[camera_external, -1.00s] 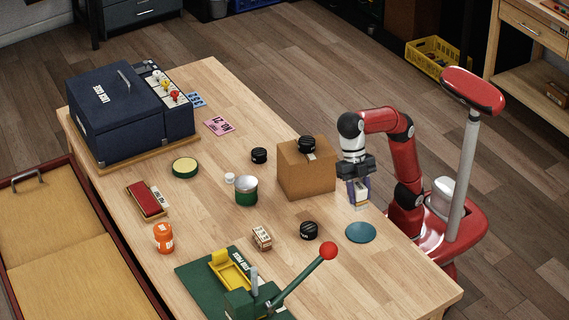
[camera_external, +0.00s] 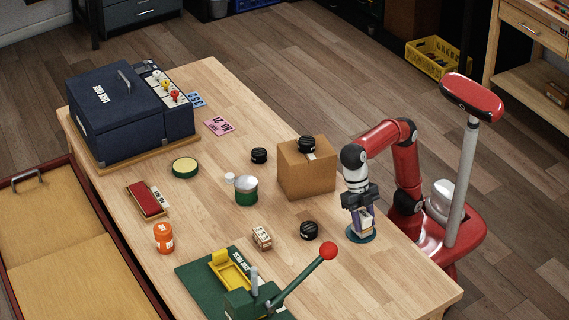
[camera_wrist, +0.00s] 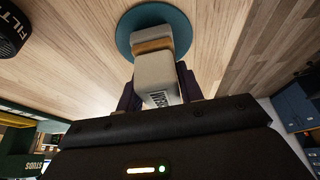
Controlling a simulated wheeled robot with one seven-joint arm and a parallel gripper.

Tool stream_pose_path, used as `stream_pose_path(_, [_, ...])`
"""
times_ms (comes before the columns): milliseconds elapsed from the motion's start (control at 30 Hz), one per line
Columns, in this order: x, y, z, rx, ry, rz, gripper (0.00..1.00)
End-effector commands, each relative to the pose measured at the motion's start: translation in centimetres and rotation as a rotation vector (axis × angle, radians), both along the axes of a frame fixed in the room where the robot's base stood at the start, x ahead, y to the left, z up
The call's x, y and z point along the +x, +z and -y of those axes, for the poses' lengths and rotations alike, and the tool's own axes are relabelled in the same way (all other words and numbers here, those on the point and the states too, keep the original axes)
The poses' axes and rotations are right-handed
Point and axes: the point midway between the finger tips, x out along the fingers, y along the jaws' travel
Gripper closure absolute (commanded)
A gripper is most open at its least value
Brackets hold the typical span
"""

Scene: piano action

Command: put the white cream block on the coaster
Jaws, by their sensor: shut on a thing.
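The white cream block (camera_wrist: 155,75), with a tan band near its far end, is held between the fingers of my gripper (camera_wrist: 158,92) in the wrist view. In the external view my gripper (camera_external: 361,217) points down over the coaster with the block (camera_external: 359,226) between its fingers. The coaster (camera_wrist: 123,36) is a flat teal-blue disc on the table. Its rim shows around the block's far end in the wrist view, and it also shows in the external view (camera_external: 373,238). The block is over the coaster; I cannot tell whether they touch.
A cardboard box (camera_external: 307,176) with a black tin (camera_external: 306,143) on top stands behind my gripper. Another black tin (camera_external: 309,230) lies left of the coaster. A green press with a red-knobbed lever (camera_external: 328,251) stands nearer the front. The table to the coaster's right is clear.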

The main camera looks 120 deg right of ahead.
Motion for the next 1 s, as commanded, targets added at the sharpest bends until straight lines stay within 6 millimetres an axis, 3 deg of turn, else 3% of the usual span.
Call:
stream_pose_path(133, [0.0,-0.4,0.0,0.000,-0.001,0.000,0.88])
stream_pose_path(167, [0.0,-0.4,0.0,0.000,-0.001,0.000,0.62])
stream_pose_path(333, [0.0,-0.3,0.0,0.000,-0.001,0.000,0.42])
stream_pose_path(700, [0.0,0.5,0.2,0.000,-0.001,0.000,0.42])
stream_pose_path(1000, [0.1,6.1,2.4,0.002,-0.003,0.001,0.42])
